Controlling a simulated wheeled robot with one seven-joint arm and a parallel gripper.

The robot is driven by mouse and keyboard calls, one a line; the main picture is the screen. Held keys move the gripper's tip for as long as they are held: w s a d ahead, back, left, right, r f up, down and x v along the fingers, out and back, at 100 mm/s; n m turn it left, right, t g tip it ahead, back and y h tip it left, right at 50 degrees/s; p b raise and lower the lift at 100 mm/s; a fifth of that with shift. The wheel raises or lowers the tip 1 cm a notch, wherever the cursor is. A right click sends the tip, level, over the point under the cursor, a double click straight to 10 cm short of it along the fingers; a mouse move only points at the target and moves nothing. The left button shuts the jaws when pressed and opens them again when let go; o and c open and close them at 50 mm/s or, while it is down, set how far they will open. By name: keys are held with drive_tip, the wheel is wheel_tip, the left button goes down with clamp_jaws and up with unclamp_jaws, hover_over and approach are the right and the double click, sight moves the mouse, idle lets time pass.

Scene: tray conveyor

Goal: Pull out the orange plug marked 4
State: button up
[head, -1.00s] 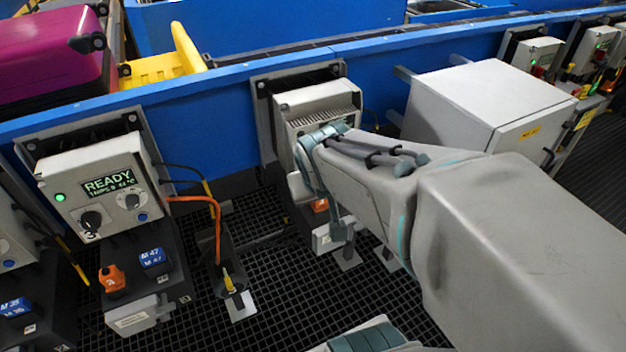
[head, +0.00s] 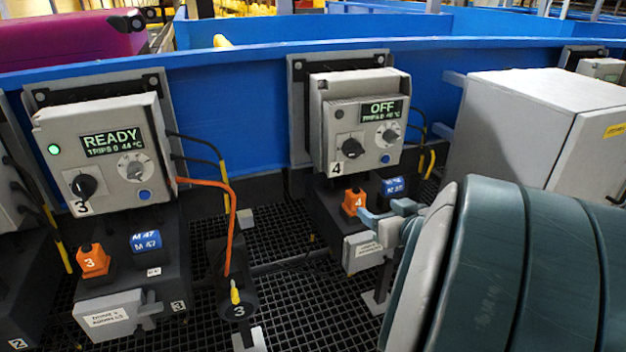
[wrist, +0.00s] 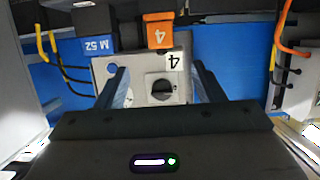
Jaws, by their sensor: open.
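The orange plug marked 4 (head: 354,203) sits upright in the dark base below control box 4 (head: 358,130), whose screen reads OFF. My gripper (head: 387,217) is open, just right of the plug, in front of the blue M 52 block (head: 394,187) and the base. In the wrist view the scene is upside down: the orange plug (wrist: 159,31) is at the top, beyond the open, empty fingers (wrist: 157,78). The box's black knob and label 4 show between the fingers. I see no contact with the plug.
Box 3 (head: 103,150) reads READY, with its own orange plug 3 (head: 93,262) and an orange cable (head: 232,215) left of unit 4. A large grey cabinet (head: 530,130) stands right. A pale labelled latch block (head: 365,250) sits below plug 4. Black grating covers the floor.

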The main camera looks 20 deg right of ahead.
sight(352, 192)
drive_tip(key=p+x, duration=0.5)
drive_tip(key=p, duration=0.2)
drive_tip(key=shift+w+a+r, duration=0.1)
drive_tip(key=shift+w+r, duration=0.05)
drive_tip(key=p+x, duration=0.2)
drive_tip(key=x, duration=0.3)
drive_tip(key=b+x, duration=0.1)
drive_tip(key=x, duration=0.1)
drive_tip(key=shift+f, duration=0.3)
drive_tip(key=shift+w+f, duration=0.15)
drive_tip(key=shift+w, duration=0.5)
drive_tip(key=shift+c, duration=0.3)
drive_tip(key=c, duration=1.1)
